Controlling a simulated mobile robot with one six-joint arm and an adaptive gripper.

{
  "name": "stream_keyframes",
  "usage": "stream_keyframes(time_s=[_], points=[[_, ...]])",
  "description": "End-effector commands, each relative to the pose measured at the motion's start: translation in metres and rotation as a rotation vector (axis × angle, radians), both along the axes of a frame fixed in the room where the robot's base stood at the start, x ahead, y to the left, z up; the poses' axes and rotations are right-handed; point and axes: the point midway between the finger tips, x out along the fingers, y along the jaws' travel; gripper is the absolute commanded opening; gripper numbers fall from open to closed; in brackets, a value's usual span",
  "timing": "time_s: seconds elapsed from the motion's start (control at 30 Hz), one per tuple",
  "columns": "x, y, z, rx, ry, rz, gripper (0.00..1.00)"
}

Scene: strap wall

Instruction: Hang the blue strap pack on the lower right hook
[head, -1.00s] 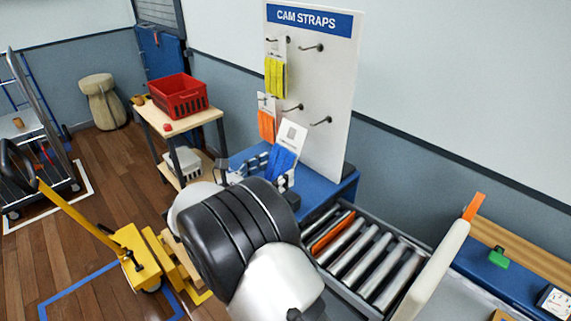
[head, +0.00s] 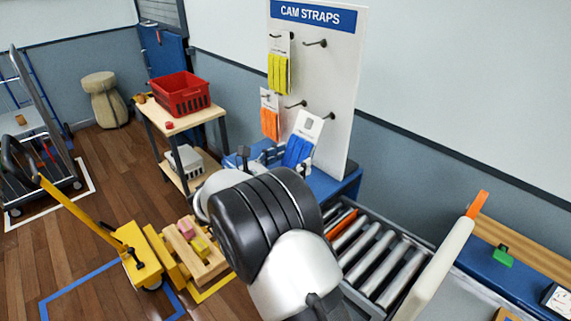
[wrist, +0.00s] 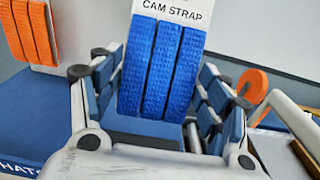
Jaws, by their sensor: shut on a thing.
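The blue strap pack (head: 298,150) is upright and tilted a little, its white header card up. My gripper (head: 270,157) is shut on its lower part; the wrist view shows the blue straps (wrist: 160,65) between the fingers (wrist: 157,125). The lower right hook (head: 328,116) is bare on the white board (head: 345,80). The header card is just left of this hook in the head view; I cannot tell the gap in depth. The wrist view shows no hook, and the card's top is cut off there.
A yellow pack (head: 279,72) hangs at the upper left and an orange pack (head: 270,122) at the lower left, close to the blue pack. The upper right hook (head: 315,43) is empty. A roller conveyor (head: 370,250) lies right of the board's blue base (head: 335,185).

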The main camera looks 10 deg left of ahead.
Motion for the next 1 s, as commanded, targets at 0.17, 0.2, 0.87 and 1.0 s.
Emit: stream_keyframes(time_s=[0.17, 0.2, 0.87, 1.0], points=[[0.009, -0.007, -0.001, 0.0, -0.001, -0.002, 0.46], [0.011, -0.009, -0.001, 0.0, -0.001, -0.002, 0.46], [0.034, -0.027, -0.011, 0.001, -0.001, -0.001, 0.46], [0.035, -0.027, -0.012, 0.001, -0.001, 0.0, 0.46]])
